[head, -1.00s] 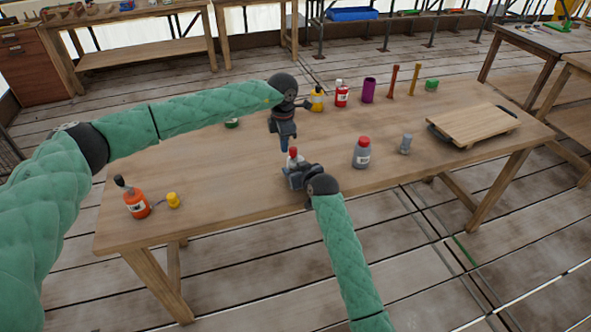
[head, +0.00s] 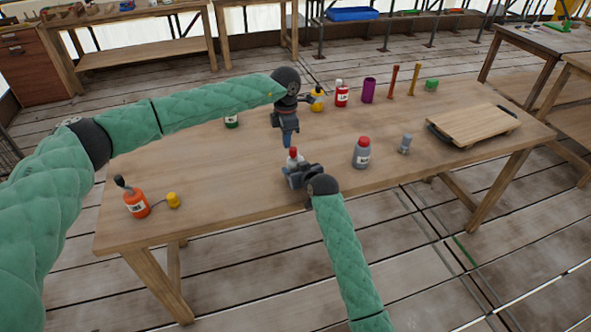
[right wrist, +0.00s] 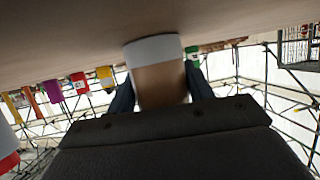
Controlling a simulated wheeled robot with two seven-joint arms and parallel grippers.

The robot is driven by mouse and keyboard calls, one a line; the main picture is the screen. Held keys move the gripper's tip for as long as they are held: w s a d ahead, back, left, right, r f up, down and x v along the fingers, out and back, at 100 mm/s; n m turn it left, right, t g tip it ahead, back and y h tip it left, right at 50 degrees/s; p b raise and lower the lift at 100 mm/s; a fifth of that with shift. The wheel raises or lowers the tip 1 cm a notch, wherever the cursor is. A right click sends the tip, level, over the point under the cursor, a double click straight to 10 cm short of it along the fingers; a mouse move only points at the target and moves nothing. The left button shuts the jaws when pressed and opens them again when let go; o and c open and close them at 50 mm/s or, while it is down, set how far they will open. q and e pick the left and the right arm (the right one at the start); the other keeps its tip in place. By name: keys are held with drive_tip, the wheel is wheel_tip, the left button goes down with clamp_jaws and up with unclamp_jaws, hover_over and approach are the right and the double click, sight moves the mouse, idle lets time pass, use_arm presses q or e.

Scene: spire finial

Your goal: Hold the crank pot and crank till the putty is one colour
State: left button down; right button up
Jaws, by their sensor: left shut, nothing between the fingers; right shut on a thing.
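A small pot with a red top and pale body (head: 293,157), which I take for the crank pot, is at the table's near side. My right gripper (head: 297,170) is shut on it from the near side. In the right wrist view, the held pot (right wrist: 160,75) shows as a white and tan cylinder between the two dark fingers, close to the tabletop. My left gripper (head: 288,143) points down, shut and empty, just above and behind the red top. I cannot tell whether it touches it. The putty and its colour are not visible.
An orange bottle (head: 136,203) and yellow item (head: 173,200) stand left. A wooden board (head: 474,125) lies far right; several coloured containers line the back.

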use_arm(q)
wheel_tip(320, 180, up, 6)
drive_tip(key=shift+f, duration=0.25)
idle(0.5)
